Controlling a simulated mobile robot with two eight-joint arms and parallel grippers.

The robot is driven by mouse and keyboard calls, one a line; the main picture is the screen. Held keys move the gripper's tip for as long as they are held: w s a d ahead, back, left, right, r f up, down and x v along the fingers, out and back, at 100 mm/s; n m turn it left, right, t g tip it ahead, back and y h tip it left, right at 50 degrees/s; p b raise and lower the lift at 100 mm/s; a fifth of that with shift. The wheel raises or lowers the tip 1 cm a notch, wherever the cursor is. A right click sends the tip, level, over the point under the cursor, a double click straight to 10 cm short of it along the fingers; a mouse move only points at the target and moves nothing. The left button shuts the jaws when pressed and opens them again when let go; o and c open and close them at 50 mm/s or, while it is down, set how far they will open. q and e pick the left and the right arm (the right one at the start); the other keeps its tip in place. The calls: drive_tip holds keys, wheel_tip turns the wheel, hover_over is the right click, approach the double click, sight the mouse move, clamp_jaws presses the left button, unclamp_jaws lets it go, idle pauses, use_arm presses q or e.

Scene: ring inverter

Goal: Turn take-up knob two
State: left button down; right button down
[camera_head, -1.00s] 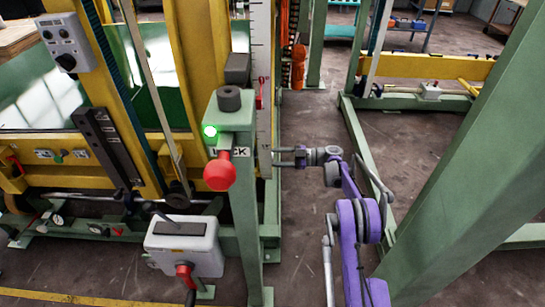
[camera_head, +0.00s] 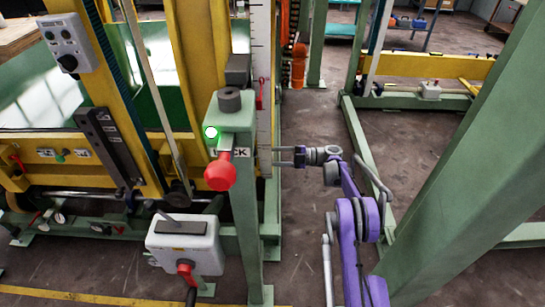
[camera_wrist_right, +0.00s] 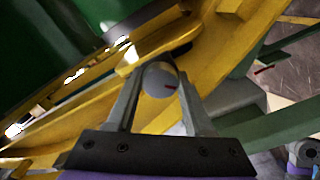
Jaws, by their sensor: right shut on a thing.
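My right gripper (camera_head: 277,156) reaches in from the right, its fingers pointing left at the machine's side beside the green post. The knob sits between the two fingertips, in front of yellow framework. I cannot read a number on it. In the head view the knob is not visible. My left gripper is not in view.
A grey crank box (camera_head: 184,240) stands lower left. A slanted green beam (camera_head: 470,150) is right of my arm.

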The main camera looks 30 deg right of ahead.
idle(0.3)
drive_tip(key=shift+c, duration=1.4)
unclamp_jaws()
drive_tip(key=v, duration=1.1)
drive_tip(key=shift+f, duration=0.1)
